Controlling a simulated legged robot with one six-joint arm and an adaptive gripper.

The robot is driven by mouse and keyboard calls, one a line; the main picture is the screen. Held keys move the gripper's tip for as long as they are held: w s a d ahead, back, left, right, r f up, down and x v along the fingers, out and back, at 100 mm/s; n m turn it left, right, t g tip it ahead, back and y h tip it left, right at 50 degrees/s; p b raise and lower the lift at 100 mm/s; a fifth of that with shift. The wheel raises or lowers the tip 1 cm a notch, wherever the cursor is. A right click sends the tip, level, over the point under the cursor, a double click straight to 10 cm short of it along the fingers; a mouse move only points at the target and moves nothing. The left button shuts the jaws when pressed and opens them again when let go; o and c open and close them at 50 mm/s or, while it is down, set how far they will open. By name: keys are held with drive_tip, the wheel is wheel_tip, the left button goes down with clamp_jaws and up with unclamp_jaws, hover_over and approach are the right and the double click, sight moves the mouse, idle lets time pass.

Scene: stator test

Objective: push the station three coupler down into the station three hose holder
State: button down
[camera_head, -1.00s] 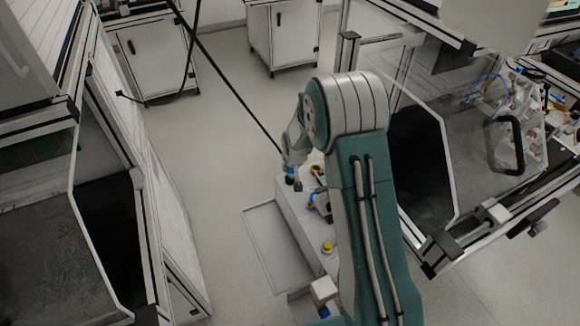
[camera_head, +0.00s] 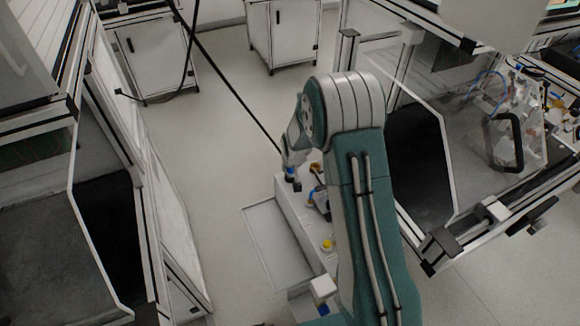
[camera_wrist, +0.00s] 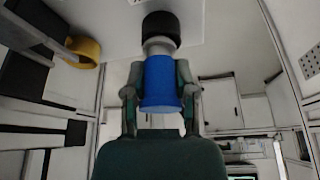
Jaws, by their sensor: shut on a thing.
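The blue coupler (camera_wrist: 160,82) stands between the two fingers of my gripper (camera_wrist: 158,90) in the wrist view, and the fingers are shut on it. A pale grey collar (camera_wrist: 159,46) and a black round piece (camera_wrist: 160,26) follow in line beyond the blue body, against a white surface. I cannot tell whether the black piece belongs to the coupler or to the hose holder, or how deep the coupler sits. In the head view, my gripper (camera_head: 291,166) points down at the far end of a white station box (camera_head: 288,205), with a little blue and black showing below it.
A yellow ring fitting (camera_wrist: 86,51) is beside the coupler. A yellow button (camera_head: 327,244) sits nearer on the box. A dark line (camera_head: 235,85) slants down to my gripper. Machine frames (camera_head: 160,230) stand left and right.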

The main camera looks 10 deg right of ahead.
drive_tip(key=shift+c, duration=1.7)
unclamp_jaws()
drive_tip(key=shift+d, duration=0.1)
drive_tip(key=v, duration=1.1)
drive_tip(key=shift+r, duration=0.4)
drive_tip(key=shift+s+r, duration=0.1)
drive_tip(key=shift+s, duration=0.05)
drive_tip(key=s+r, duration=1.4)
drive_tip(key=r, duration=0.2)
drive_tip(key=s+r+t, duration=0.1)
drive_tip(key=s+r, duration=0.3)
drive_tip(key=s, duration=1.2)
drive_tip(key=shift+s+a, duration=0.25)
